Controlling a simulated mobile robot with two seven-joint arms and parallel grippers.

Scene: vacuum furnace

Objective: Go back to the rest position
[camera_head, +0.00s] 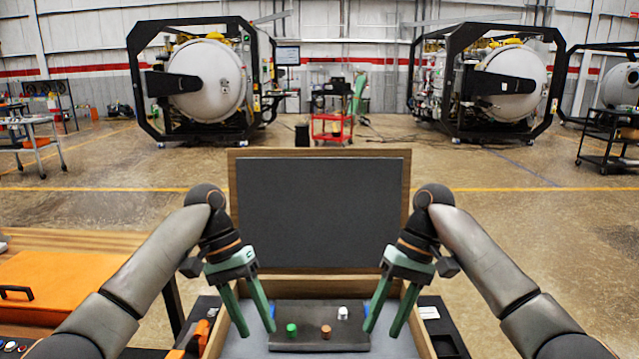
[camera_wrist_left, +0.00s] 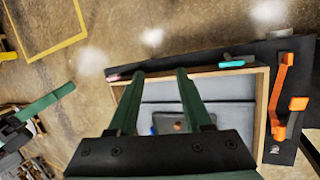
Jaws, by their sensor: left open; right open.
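My left gripper (camera_head: 257,333) hangs over the left part of an open wooden box (camera_head: 290,285), its two green fingers apart with nothing between them. My right gripper (camera_head: 382,333) mirrors it on the right side, also open and empty. Both arms are bent, fingers pointing down. In the left wrist view, my left gripper's fingers (camera_wrist_left: 158,74) are spread above the grey-lined box. A green finger of my right arm (camera_wrist_left: 45,105) shows at the left of that view.
A dark tray (camera_head: 290,345) in the box bears a green piece (camera_head: 291,329), a brown piece (camera_head: 326,331) and a white piece (camera_head: 343,313). The box's raised dark lid (camera_head: 318,210) stands behind. An orange case (camera_head: 60,285) lies at left. Furnaces stand far back beyond open floor.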

